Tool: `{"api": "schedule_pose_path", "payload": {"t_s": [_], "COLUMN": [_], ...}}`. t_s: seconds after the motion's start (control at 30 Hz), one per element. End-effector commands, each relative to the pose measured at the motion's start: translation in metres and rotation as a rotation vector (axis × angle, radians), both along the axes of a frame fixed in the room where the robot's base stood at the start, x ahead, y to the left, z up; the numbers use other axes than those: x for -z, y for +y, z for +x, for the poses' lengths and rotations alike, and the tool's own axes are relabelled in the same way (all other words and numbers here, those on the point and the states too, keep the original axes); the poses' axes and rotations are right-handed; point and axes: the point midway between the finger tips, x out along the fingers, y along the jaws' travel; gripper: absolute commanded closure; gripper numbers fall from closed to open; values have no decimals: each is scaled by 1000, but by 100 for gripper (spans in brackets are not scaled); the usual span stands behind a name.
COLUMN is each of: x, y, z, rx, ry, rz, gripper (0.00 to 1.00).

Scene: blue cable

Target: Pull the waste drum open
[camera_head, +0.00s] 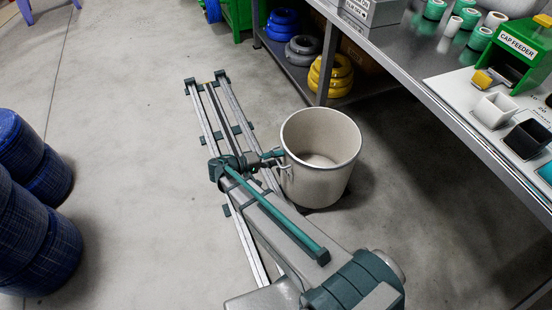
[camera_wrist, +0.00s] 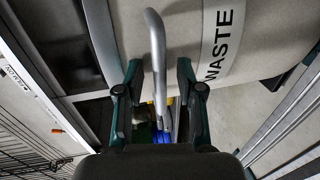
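The waste drum (camera_head: 330,180) is a pale beige, open-topped cylinder standing upright on the floor by the workbench. Its inside looks empty in the head view. In the wrist view its curved wall (camera_wrist: 270,30) carries a white band with the word WASTE. A grey bar handle (camera_wrist: 157,50) sticks out from the drum. My gripper (camera_head: 275,155) is at the drum's left side in the head view. In the wrist view my gripper (camera_wrist: 158,72) is open, with the handle between its fingers. Gaps show on both sides of the handle.
A metal workbench (camera_head: 455,110) stands to the right, with a green cap feeder (camera_head: 520,60) and small bins on it. Yellow coils (camera_head: 330,75) lie on its lower shelf.

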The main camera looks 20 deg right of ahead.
Motion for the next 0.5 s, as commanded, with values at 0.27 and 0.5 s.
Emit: {"api": "schedule_pose_path", "payload": {"t_s": [0.27,0.5], "x": [0,-6], "y": [2,28], "z": [0,0], "rx": [-1,-3], "ry": [0,-1], "rz": [0,1], "gripper": [63,63]}}
